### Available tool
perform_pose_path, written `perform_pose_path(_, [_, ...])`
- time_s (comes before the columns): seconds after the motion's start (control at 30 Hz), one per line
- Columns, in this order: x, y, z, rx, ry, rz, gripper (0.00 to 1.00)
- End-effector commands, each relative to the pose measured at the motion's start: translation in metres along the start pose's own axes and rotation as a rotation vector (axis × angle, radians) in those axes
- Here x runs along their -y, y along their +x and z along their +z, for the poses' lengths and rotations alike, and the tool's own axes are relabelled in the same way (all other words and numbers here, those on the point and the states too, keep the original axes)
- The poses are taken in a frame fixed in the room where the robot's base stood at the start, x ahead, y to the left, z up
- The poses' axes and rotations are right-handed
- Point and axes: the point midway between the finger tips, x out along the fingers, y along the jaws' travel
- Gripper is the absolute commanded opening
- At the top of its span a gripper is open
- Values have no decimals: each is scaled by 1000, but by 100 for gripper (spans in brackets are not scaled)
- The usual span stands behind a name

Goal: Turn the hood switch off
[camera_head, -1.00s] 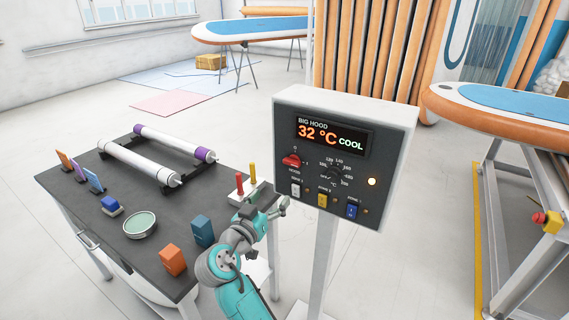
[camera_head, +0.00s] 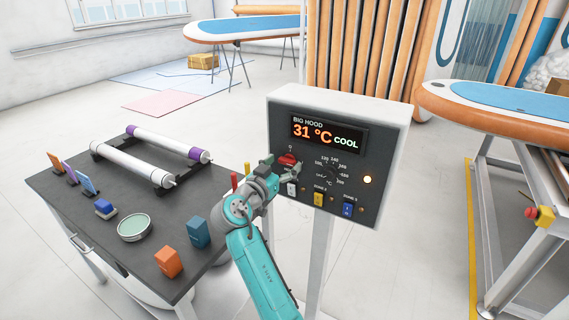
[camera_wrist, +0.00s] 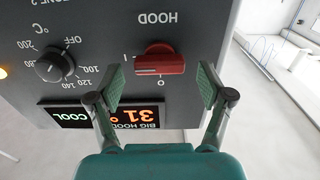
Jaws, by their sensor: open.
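The red hood switch (camera_head: 287,158) is a rotary knob on the dark front of the control box. In the wrist view, which is upside down, the knob (camera_wrist: 160,62) lies level under the HOOD label, with a mark "I" beside one end and "O" on its display side. My gripper (camera_wrist: 160,83) is open, one finger on each side of the knob and apart from it. In the head view my gripper (camera_head: 279,168) is close in front of the panel and partly covers the knob's surroundings. The display (camera_head: 328,134) reads 31 °C COOL.
A temperature dial (camera_wrist: 55,64) sits beside the switch. White, yellow (camera_head: 319,199) and blue (camera_head: 348,208) rocker switches line the panel's lower part. A dark table (camera_head: 80,205) with rollers and small blocks stands to the left.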

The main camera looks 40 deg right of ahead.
Motion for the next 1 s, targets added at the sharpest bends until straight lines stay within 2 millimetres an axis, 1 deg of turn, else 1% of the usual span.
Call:
perform_pose_path(0.03, [0, 5, 0, 0, 0, 2, 79])
perform_pose_path(0.13, [0, 9, 0, 0, 0, 0, 79])
perform_pose_path(0.43, [0, 11, 0, 0, 0, -1, 79])
perform_pose_path(0.47, [0, 11, 0, 0, 0, -1, 74])
perform_pose_path(0.5, [0, 11, 0, 0, 0, -1, 64])
perform_pose_path(0.57, [0, 11, 0, 0, 0, -1, 49])
perform_pose_path(0.6, [0, 11, 0, 0, 0, -1, 39])
perform_pose_path(0.67, [0, 11, 0, 0, 0, -1, 24])
perform_pose_path(0.7, [0, 11, 0, 0, 0, -1, 19])
perform_pose_path(1.0, [0, 11, 0, 0, -30, -1, 19])
